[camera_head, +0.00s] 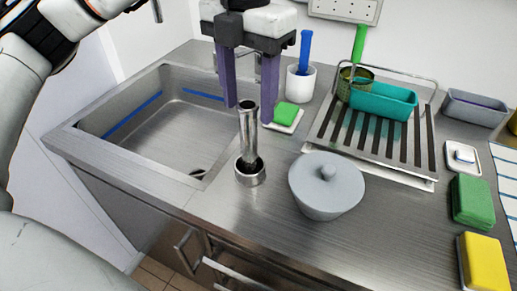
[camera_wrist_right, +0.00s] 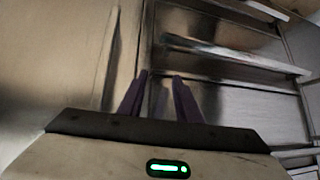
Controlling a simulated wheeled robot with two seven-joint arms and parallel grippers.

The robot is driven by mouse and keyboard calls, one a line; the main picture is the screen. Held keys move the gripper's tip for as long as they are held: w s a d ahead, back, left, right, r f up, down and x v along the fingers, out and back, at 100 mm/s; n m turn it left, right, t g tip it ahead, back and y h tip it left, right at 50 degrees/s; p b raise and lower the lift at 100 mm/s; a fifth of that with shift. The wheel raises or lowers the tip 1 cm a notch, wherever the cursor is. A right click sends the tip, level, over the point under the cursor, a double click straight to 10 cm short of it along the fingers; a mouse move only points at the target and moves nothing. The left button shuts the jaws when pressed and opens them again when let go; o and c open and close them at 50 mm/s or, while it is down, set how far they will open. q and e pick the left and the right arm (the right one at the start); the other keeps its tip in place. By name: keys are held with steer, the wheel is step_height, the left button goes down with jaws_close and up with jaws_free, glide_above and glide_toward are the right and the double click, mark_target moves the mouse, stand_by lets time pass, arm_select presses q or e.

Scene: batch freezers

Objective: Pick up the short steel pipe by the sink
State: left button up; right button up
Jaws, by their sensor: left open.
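The short steel pipe (camera_head: 249,130) stands upright on the counter in front of the sink's right edge in the head view. Its lower end is in a short steel ring holder (camera_head: 250,175). My left gripper (camera_head: 249,113) points down with its purple fingers apart. In the picture its fingertips lie on either side of the pipe's top. I cannot tell whether they are level with it in depth, and no touch shows. My right gripper (camera_wrist_right: 160,75) shows in the right wrist view with fingers apart and nothing between them.
The sink (camera_head: 160,125) is left of the pipe. A lidded grey pot (camera_head: 325,190) stands close on the right. A green sponge (camera_head: 287,112) on a dish, a white cup (camera_head: 300,85) and a drying rack (camera_head: 375,150) are behind. The right wrist view shows drawer handles (camera_wrist_right: 230,55).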

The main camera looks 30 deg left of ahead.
mark_target(249, 142)
arm_select(q)
steer(key=f, duration=0.3)
steer(key=shift+s+f, duration=0.25)
steer(key=shift+s, duration=0.15)
step_height(249, 142, down, 6)
steer(key=shift+s+d+r+p, duration=0.1)
steer(key=shift+d+r+p, duration=0.1)
steer(key=shift+p, duration=0.25)
steer(key=shift+c, duration=0.2)
steer(key=c, duration=1)
